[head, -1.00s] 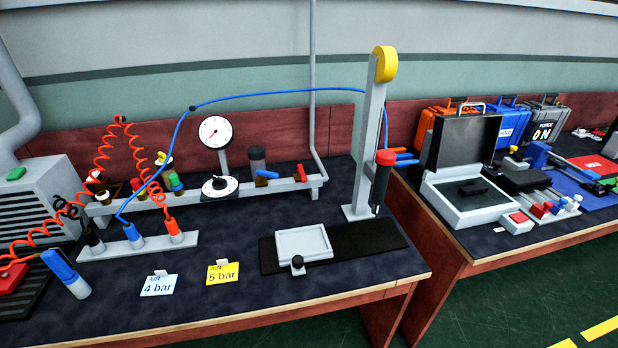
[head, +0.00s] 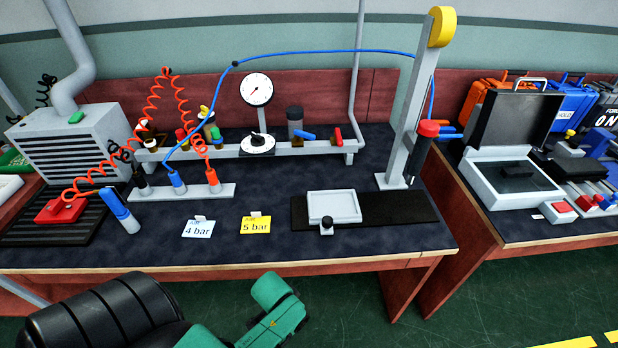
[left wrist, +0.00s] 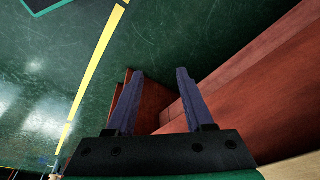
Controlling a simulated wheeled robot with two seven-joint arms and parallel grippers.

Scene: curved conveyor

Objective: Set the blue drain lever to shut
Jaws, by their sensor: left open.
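The small blue drain lever (head: 305,135) is on a brass fitting on the grey air manifold (head: 230,151) at the back of the bench, just right of the dark filter bowl (head: 294,117). Its handle points to the right, roughly along the manifold. My left gripper (left wrist: 160,74) shows in the left wrist view with its two fingers apart and nothing between them. It is over the floor, beside the red-brown bench side, well away from the lever. In the head view only links of my left arm show at the bottom. My right gripper is in no view.
A red lever (head: 338,136) is just right of the blue one. The dial gauge (head: 257,89) and blue hose (head: 330,53) rise around the manifold. A grey post (head: 412,110) and white tray (head: 334,206) stand to the right. Cards (head: 198,229) lie in front.

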